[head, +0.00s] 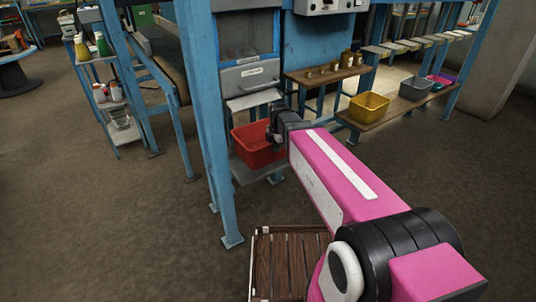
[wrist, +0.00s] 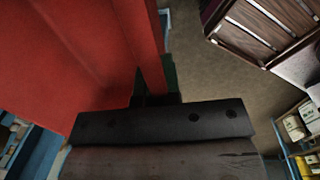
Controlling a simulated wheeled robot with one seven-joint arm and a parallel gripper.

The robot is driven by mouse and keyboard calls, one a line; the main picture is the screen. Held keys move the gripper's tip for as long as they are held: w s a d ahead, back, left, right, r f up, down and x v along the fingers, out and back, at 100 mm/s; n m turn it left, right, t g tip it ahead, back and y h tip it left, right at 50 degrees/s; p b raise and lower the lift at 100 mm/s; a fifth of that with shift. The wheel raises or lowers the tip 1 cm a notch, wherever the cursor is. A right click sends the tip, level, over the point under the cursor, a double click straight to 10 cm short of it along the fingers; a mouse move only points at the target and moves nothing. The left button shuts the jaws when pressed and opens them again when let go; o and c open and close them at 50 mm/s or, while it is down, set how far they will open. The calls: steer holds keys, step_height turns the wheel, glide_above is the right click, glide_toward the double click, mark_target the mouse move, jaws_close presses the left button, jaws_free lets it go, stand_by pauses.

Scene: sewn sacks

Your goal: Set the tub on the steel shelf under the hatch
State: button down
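The red tub (head: 256,145) is upright under the hatch (head: 248,78), at the steel shelf (head: 246,175). The shelf's front edge shows below it; I cannot tell whether the tub rests on it or hangs just above. My gripper (head: 272,132) is at the tub's right side. In the wrist view the red tub (wrist: 75,60) fills the left, and its wall runs down to my gripper (wrist: 155,96), which appears shut on the rim. The fingertips are partly hidden by the rim and the dark gripper body.
Blue posts (head: 208,120) frame the shelf. A low wooden bench (head: 400,104) at right bears a yellow tub (head: 368,106) and a grey tub (head: 416,88). A slatted wooden crate (head: 285,262) is on the floor in front. A bottle cart (head: 108,90) stands at left. Floor between is clear.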

steer(key=w+a+f, duration=0.1)
steer(key=w, duration=0.1)
steer(key=w+a+f, duration=0.1)
steer(key=w, duration=0.1)
steer(key=w+a+f, duration=0.1)
steer(key=w+f, duration=0.1)
steer(key=shift+w, duration=0.1)
steer(key=shift+f, duration=2.15)
steer(key=c, duration=1.3)
jaws_free()
